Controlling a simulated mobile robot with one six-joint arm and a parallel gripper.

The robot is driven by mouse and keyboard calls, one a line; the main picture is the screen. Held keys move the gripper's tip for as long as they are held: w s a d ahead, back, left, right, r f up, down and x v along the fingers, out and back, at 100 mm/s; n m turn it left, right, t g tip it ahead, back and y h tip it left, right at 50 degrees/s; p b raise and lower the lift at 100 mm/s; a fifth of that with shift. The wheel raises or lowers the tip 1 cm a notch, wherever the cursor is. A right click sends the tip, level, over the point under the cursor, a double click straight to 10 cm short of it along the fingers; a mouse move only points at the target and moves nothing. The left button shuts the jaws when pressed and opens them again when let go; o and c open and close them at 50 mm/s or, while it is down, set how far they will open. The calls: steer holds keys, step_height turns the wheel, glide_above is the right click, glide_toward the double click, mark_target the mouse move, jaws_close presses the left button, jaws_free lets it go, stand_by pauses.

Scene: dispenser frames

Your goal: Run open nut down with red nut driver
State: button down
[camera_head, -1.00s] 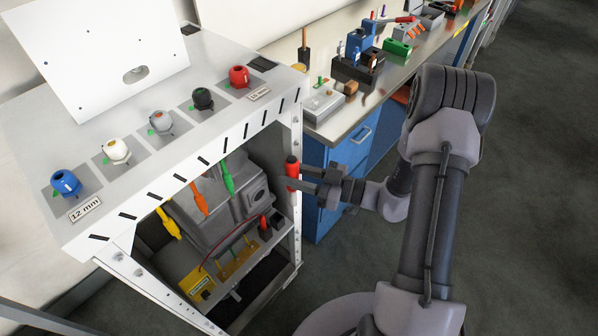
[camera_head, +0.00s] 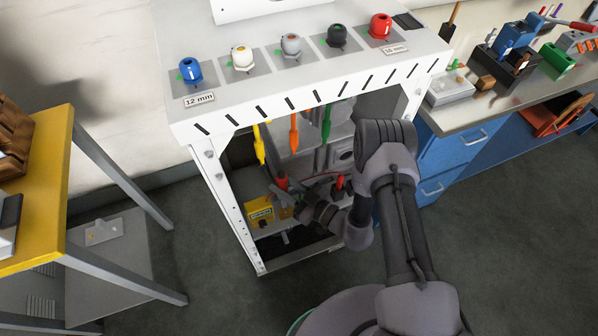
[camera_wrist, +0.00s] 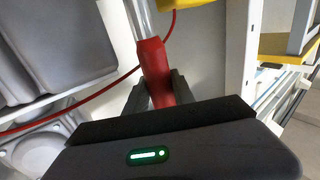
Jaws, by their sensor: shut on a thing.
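The red nut driver (camera_wrist: 153,65) is between the two fingers of my gripper (camera_wrist: 160,88) in the wrist view. The gripper is shut on its red handle, and a pale shaft runs up from the handle out of the picture. In the head view the red driver (camera_head: 281,181) is a small red piece at my gripper (camera_head: 286,191), inside the open bay under the dispenser top. The driver's tip is hidden or too small to make out. I cannot make out the open nut in either view.
The white dispenser frame (camera_head: 213,165) surrounds the bay, with yellow, orange and green drivers (camera_head: 326,122) hanging from its top. A yellow box (camera_head: 259,214) sits low inside. A red cable (camera_wrist: 95,97) crosses the bay. A yellow table (camera_head: 45,190) stands left.

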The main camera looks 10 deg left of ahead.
steer(key=shift+d, duration=0.1)
step_height(320, 180, down, 6)
steer(key=b, duration=0.5)
steer(key=shift+r, duration=0.25)
steer(key=shift+f+b, duration=0.25)
steer(key=shift+b, duration=0.3)
stand_by(3.1)
step_height(320, 180, up, 5)
steer(key=p, duration=0.4)
steer(key=shift+r, duration=0.15)
